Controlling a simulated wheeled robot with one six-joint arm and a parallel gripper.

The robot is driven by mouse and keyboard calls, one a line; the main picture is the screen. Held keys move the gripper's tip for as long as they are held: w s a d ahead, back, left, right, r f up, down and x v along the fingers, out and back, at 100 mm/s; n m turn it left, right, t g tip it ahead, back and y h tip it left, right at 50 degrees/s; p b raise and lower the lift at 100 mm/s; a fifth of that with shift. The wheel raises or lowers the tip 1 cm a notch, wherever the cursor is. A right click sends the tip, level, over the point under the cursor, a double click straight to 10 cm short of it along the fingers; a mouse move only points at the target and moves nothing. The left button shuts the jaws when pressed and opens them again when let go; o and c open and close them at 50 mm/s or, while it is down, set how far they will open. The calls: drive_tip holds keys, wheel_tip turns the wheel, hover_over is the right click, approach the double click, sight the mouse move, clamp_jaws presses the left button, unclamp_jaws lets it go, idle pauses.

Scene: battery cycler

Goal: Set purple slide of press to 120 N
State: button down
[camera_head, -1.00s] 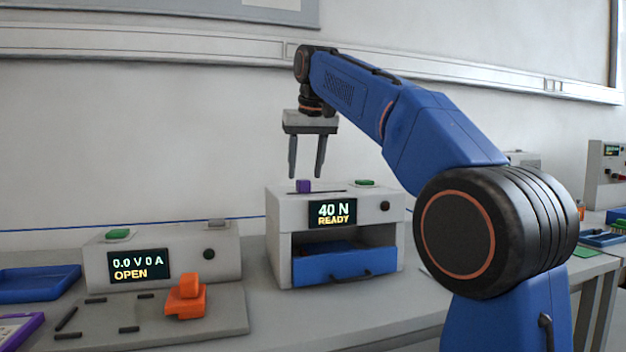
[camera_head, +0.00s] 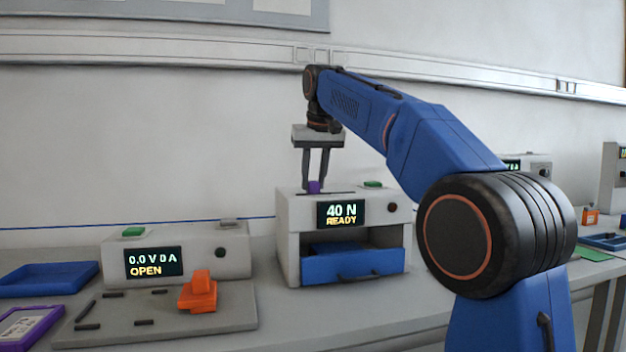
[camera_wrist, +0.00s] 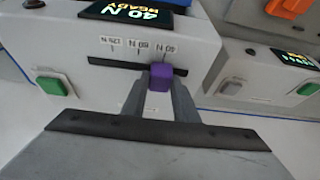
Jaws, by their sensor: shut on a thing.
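The press (camera_head: 290,215) is a light grey box with a blue drawer (camera_head: 355,264) in its lower bay. Its display (camera_head: 341,214) reads 40 N, READY. The purple slide (camera_head: 314,187) sits in a dark slot on the press top. In the wrist view the purple slide (camera_wrist: 160,77) is at the mark that seems to read 40 N, at one end of the slot. Marks that seem to read 80 N and 120 N stand further along, toward the left there. My gripper (camera_head: 315,182) points down and is shut on the purple slide, a finger on each side.
A green button (camera_wrist: 52,85) and a dark knob (camera_head: 392,207) are also on the press. To the left stands a cycler (camera_head: 215,245) showing 0.0 V 0 A, OPEN, with an orange clamp (camera_head: 198,290) before it. A blue tray (camera_head: 48,279) lies far left.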

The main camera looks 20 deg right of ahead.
approach(340, 192)
drive_tip(key=x, duration=0.4)
drive_tip(key=shift+s+a+f, duration=0.2)
drive_tip(key=shift+a+f, duration=0.05)
drive_tip(key=shift+f, duration=0.2)
drive_tip(key=c, duration=1.4)
unclamp_jaws()
drive_tip(key=shift+d, duration=0.15)
drive_tip(key=shift+s, duration=0.1)
